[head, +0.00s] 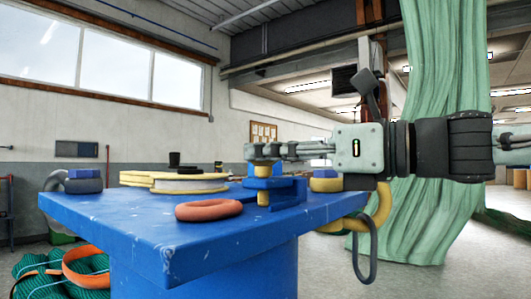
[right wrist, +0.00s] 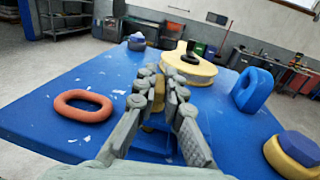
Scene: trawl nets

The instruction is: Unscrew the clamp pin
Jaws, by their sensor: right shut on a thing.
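The blue clamp (head: 283,186) stands on the blue table near its right side. Its yellow clamp pin (head: 263,198) runs upright through it, showing above and below the clamp's upper arm. My right gripper (head: 262,152) reaches in level from the right and is shut on the top of the pin. In the right wrist view, the pin's yellow-brown head (right wrist: 158,95) sits between the two grey fingers, touched on both sides. The fingers hide much of the clamp there. My left gripper is in neither view.
On the blue table (head: 120,215), an orange-red ring (head: 209,211) lies left of the clamp. A yellow coil (head: 190,186) lies farther back. A blue shackle-like piece (right wrist: 252,90) stands to the right in the wrist view. A yellow hook with a dark link (head: 365,250) hangs at the table's right edge.

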